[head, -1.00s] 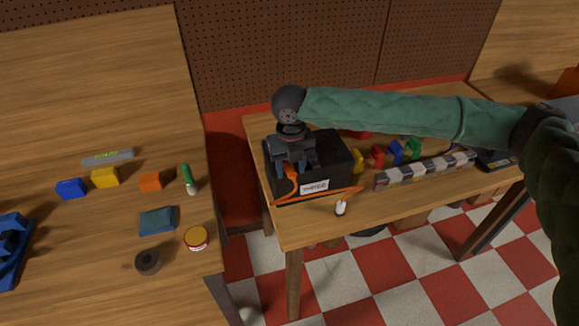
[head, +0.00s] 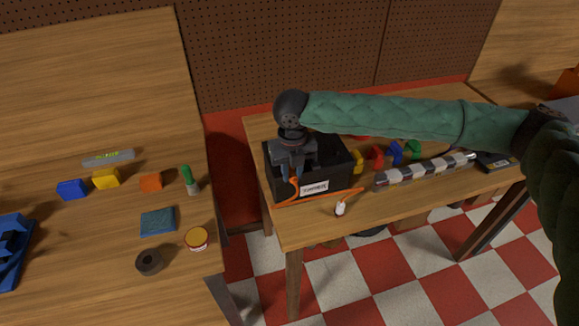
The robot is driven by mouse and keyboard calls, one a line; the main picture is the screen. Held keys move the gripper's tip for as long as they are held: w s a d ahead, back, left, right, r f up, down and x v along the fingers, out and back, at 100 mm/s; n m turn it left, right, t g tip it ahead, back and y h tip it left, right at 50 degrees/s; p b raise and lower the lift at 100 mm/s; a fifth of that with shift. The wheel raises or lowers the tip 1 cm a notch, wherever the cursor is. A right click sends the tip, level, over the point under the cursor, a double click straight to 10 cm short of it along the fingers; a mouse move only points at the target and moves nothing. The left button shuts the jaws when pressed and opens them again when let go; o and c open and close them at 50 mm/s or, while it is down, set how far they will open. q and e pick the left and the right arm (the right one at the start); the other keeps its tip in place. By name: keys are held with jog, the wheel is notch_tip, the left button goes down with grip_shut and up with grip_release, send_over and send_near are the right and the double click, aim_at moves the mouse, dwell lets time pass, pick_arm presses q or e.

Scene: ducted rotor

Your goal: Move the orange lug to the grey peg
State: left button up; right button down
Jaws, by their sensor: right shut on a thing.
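My right gripper (head: 295,170) points down over the left part of a black open box (head: 342,178) with a white label. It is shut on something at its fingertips. An orange cable (head: 294,188) runs up to the fingers, so the held thing appears to be the orange lug at its end; the gripper and box wall hide the lug itself. I cannot make out the grey peg. My left gripper is not in view.
Yellow (head: 358,161), red (head: 376,158), blue (head: 396,153) and green (head: 413,149) pieces stand right of the box, behind a striped bar (head: 425,170). The left table (head: 90,215) holds several blocks, a tape roll (head: 149,262) and a jar (head: 196,239).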

jog(key=shift+s+d+p, duration=0.2)
jog(key=shift+s+p, duration=0.05)
jog(key=shift+s, duration=0.4)
jog(key=shift+s+d+p, duration=0.2)
jog(key=shift+s+p, duration=0.05)
jog(key=shift+s, duration=0.35)
jog(key=shift+r, duration=0.1)
jog(key=shift+s+d+r+p, duration=0.1)
jog(key=shift+s+r+p, duration=0.15)
jog(key=shift+r+p, duration=0.5)
jog(key=shift+s+d+r+p, duration=0.1)
jog(key=shift+s+r+p, duration=0.15)
jog(key=shift+r+p, duration=0.45)
jog(key=w+d+f+p, duration=0.2)
jog(key=w+d+f, duration=0.1)
jog(key=d, duration=0.4)
jog(key=shift+w, duration=0.65)
